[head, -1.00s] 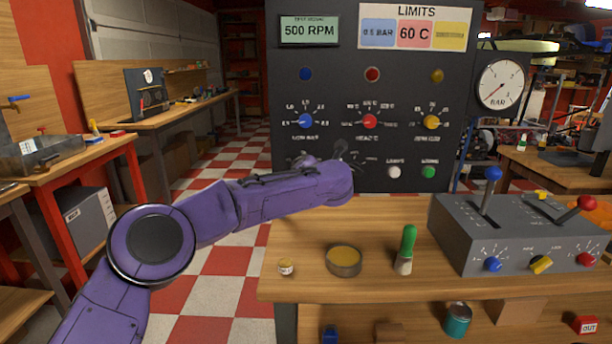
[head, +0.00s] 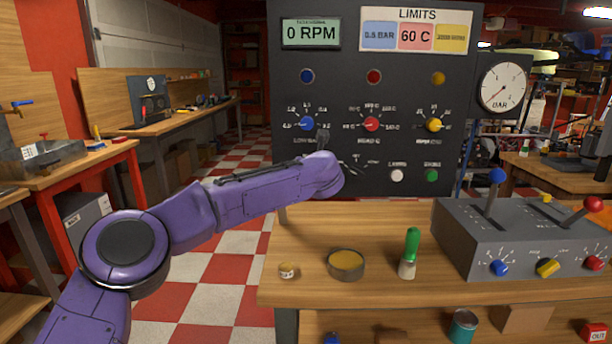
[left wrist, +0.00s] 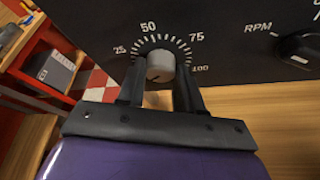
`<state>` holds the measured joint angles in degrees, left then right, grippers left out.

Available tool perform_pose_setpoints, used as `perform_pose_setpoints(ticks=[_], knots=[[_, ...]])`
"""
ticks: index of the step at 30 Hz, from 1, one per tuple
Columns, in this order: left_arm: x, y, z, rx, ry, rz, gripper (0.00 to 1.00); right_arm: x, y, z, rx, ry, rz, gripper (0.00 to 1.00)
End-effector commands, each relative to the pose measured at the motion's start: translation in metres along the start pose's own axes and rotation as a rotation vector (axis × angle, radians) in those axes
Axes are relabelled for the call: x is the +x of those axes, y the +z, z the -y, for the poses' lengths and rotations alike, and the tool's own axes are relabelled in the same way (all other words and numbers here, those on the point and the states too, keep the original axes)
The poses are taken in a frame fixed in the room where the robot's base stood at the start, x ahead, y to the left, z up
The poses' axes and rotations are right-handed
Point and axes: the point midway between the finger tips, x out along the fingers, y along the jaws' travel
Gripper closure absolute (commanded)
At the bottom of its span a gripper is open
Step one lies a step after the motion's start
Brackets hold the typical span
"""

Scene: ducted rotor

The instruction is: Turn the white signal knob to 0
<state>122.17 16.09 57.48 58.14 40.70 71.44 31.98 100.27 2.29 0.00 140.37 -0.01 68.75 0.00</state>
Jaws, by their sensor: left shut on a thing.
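The signal knob (left wrist: 160,67), a pale grey-white round knob, sits on the dark panel with a printed scale marked 25, 50, 75 and 100 around it. A dark mark shows near its lower edge; the 0 end of the scale is hidden by my finger. My left gripper (left wrist: 160,88) is shut on this knob, one finger on each side. In the head view my purple left arm reaches the lower panel and hides the knob and my fingertips. My right gripper is in neither view.
The panel display (head: 311,33) reads 0 RPM. A black RPM knob (left wrist: 299,47) is to the right. Blue (head: 307,123), red (head: 371,124) and yellow (head: 434,125) knobs are above.

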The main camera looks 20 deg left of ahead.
Motion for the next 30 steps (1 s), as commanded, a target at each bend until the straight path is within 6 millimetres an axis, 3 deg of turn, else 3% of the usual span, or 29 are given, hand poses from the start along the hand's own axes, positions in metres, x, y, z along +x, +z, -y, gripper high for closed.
perform_pose_setpoints(ticks=[6,7,9,20,30], knots=[[0.0,-0.002,0.001,-0.001,-0.002,-0.004,0.95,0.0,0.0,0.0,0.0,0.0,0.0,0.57],[0.0,-0.002,0.001,-0.001,-0.002,-0.004,0.61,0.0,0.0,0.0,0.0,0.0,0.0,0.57],[0.0,-0.002,0.001,-0.001,-0.002,-0.004,0.39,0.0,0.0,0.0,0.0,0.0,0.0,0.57],[-0.006,0.0,0.001,0.0,-0.001,0.001,0.39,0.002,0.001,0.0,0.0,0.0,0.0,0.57],[-0.081,-0.001,0.001,0.001,0.0,0.001,0.39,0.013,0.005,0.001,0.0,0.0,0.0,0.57]])
